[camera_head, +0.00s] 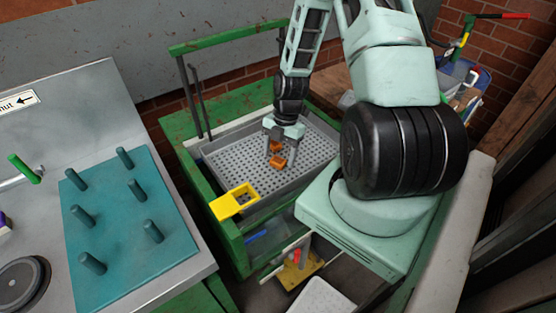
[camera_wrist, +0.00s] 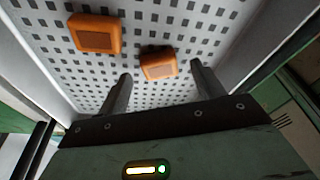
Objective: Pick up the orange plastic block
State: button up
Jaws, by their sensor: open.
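Two orange plastic blocks lie on the perforated floor of a grey tray (camera_head: 215,161). In the wrist view, one orange block (camera_wrist: 158,65) sits just ahead of and between my fingertips, and the other orange block (camera_wrist: 95,33) lies further off to the upper left. In the head view, the nearer orange block (camera_head: 277,162) shows below my gripper and the other (camera_head: 276,146) is partly hidden by it. My gripper (camera_wrist: 161,72) is open and empty, with its fingers pointing down into the tray. It also shows in the head view (camera_head: 279,148).
The tray has raised walls and sits in a green frame (camera_head: 178,125). A yellow holder (camera_head: 235,201) is at its front left corner. A teal pegboard (camera_head: 120,240) stands on the bench at left. Bare tray floor surrounds the blocks.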

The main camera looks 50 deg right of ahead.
jog(key=shift+a+f, duration=0.15)
jog(key=shift+f, duration=0.55)
jog(key=shift+c, duration=0.2)
jog(key=c, duration=1)
